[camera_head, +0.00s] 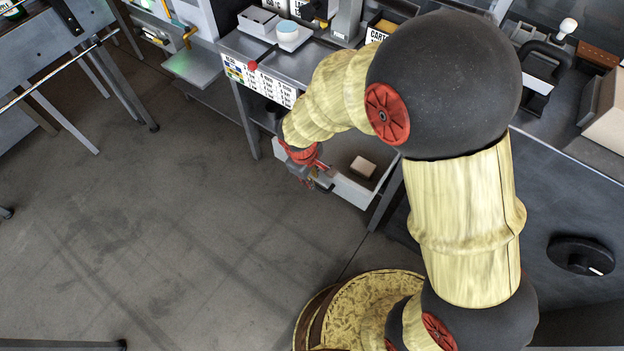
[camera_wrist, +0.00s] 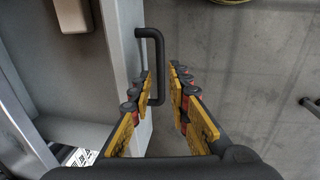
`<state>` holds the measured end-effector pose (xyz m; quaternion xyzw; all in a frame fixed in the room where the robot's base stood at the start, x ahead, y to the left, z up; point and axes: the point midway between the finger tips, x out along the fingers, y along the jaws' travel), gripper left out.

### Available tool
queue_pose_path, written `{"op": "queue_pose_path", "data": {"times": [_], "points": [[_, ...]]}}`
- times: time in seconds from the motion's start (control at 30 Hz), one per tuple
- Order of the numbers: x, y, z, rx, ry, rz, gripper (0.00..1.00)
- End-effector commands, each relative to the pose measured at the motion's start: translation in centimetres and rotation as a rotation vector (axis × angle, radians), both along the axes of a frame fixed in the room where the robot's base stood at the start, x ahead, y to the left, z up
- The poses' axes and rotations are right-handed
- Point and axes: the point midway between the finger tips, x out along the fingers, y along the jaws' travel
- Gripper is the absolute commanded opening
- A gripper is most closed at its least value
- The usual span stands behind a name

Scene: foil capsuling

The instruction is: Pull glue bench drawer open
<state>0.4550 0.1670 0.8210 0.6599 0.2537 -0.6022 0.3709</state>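The glue bench drawer (camera_head: 343,187) is pulled out below the bench and its inside shows. A small tan box (camera_head: 362,167) lies in it and shows in the wrist view (camera_wrist: 72,15). The drawer's black bar handle (camera_wrist: 159,60) is on its front panel (camera_wrist: 122,45). My gripper (camera_head: 306,182) is at the drawer front in the head view. In the wrist view my gripper (camera_wrist: 160,70) has its two fingers apart, one on each side of the handle bar. A gap shows beside the bar; firm contact cannot be made out.
The glue bench top (camera_head: 290,65) holds a white bowl (camera_head: 288,33) and small bins. A bench leg (camera_head: 385,195) stands right of the drawer. A dark worktop (camera_head: 560,200) is at the right. Open floor (camera_head: 170,220) lies to the left of the drawer.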

Motion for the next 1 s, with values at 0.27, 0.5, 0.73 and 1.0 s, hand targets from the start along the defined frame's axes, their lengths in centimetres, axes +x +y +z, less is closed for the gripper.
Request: {"op": "queue_pose_path", "data": {"times": [0.27, 0.5, 0.73, 1.0], "points": [[-0.8, 0.7, 5.6, 0.003, -0.003, 0.0, 0.18], [-1.2, 0.9, 8.0, 0.0, 0.0, 0.0, 0.18], [-1.3, 1.0, 8.3, 0.0, 0.0, 0.0, 0.18], [-1.2, 1.0, 8.3, 0.0, 0.0, 0.0, 0.18]]}}
